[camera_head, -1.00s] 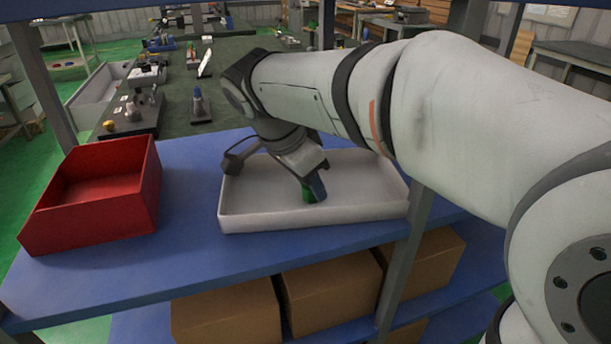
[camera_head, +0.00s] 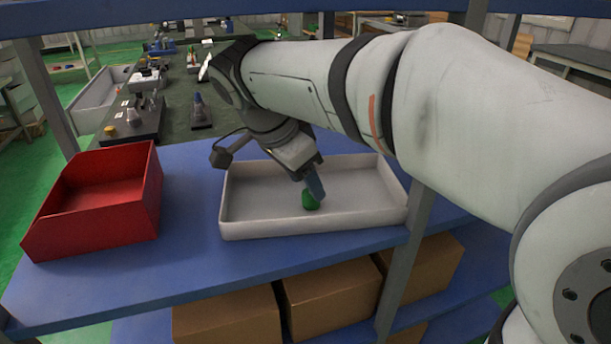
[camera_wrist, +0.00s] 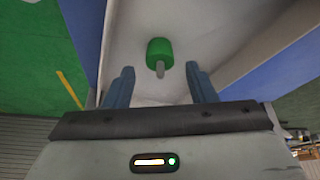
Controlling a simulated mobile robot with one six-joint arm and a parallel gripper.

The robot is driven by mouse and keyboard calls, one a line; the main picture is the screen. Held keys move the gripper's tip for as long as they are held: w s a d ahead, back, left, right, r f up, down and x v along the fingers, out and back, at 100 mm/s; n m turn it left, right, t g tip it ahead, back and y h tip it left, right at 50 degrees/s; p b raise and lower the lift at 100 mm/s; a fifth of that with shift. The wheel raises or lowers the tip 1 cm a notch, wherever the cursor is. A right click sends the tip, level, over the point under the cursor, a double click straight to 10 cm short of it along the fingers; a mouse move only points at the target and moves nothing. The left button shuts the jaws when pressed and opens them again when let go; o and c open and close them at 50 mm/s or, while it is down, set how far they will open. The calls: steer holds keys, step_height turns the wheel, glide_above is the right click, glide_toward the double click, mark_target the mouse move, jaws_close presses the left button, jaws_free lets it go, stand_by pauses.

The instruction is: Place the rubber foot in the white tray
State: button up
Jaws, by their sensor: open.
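The rubber foot is a green cylinder with a grey stud. It is in the white tray (camera_head: 252,228), and in the head view the rubber foot (camera_head: 309,201) shows just below my fingertips. In the wrist view the rubber foot (camera_wrist: 160,53) shows between and beyond the two blue fingers, with clear gaps on both sides. My gripper (camera_head: 316,186) is open over the tray and holds nothing; its spread fingers also show in the wrist view (camera_wrist: 160,84). The tray (camera_wrist: 185,20) fills the background there. I cannot tell whether the foot rests fully on the tray floor.
A red bin (camera_head: 98,205) stands left of the tray on the blue shelf (camera_head: 190,265). The shelf between them is clear. A grey upright post (camera_head: 405,260) stands at the tray's right front. Cardboard boxes (camera_head: 330,295) sit on the level below.

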steer(key=s+a, duration=0.2)
steer(key=a, duration=0.1)
steer(key=s+a+p, duration=0.1)
steer(key=s+a, duration=0.1)
steer(key=a, duration=0.2)
steer(key=s+a, duration=0.2)
steer(key=a, duration=0.1)
steer(key=shift+a+p, duration=0.15)
steer(key=shift+p, duration=0.2)
